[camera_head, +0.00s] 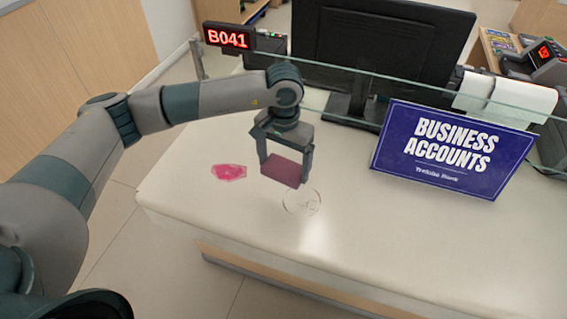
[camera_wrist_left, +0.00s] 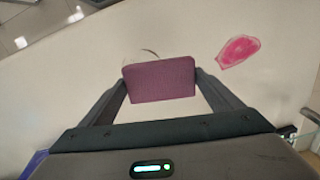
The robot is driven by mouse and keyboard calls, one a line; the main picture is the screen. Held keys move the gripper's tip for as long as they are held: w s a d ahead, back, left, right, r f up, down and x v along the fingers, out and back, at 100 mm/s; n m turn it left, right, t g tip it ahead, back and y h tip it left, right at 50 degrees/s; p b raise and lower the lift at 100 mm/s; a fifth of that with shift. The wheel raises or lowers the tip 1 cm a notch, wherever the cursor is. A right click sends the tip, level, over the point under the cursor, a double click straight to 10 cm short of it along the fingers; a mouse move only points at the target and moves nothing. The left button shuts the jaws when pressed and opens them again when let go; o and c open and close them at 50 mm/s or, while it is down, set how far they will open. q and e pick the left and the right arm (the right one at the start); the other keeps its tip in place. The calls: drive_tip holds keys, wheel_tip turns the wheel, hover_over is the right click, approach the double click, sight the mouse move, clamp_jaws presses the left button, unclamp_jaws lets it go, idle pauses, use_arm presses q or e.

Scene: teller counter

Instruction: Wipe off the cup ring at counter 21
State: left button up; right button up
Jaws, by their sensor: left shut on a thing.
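My left gripper (camera_head: 285,165) is shut on a dark maroon, block-shaped wiper (camera_head: 283,171), just above or on the pale counter (camera_head: 400,238); I cannot tell if it touches. In the left wrist view, the wiper (camera_wrist_left: 160,80) spans between the fingers of the left gripper (camera_wrist_left: 162,88). A faint round cup ring (camera_head: 301,202) lies on the counter just in front and to the right of the wiper. In the left wrist view, part of the ring (camera_wrist_left: 150,53) shows past the wiper's edge; the rest is hidden. My right gripper is not in view.
A pink-red stain (camera_head: 229,172) lies left of the wiper. A blue "Business Accounts" sign (camera_head: 450,150) stands at the right. A glass screen (camera_head: 420,88), a monitor (camera_head: 380,40) and a red "B041" display (camera_head: 229,37) are behind. The front of the counter is clear.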

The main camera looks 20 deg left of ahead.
use_arm(q)
drive_tip(key=shift+f+b, duration=0.35)
drive_tip(key=shift+f, duration=2.15)
drive_tip(key=shift+r, duration=0.1)
drive_tip(key=shift+s+a+r, duration=0.1)
drive_tip(key=shift+s+r, duration=0.1)
drive_tip(key=shift+r, duration=0.15)
drive_tip(key=s+a+r+n, duration=0.2)
drive_tip(key=s+a+r, duration=0.1)
drive_tip(key=s+r, duration=0.7)
drive_tip(key=shift+s+a+r, duration=0.35)
drive_tip(key=shift+s+a, duration=0.05)
drive_tip(key=shift+s, duration=0.1)
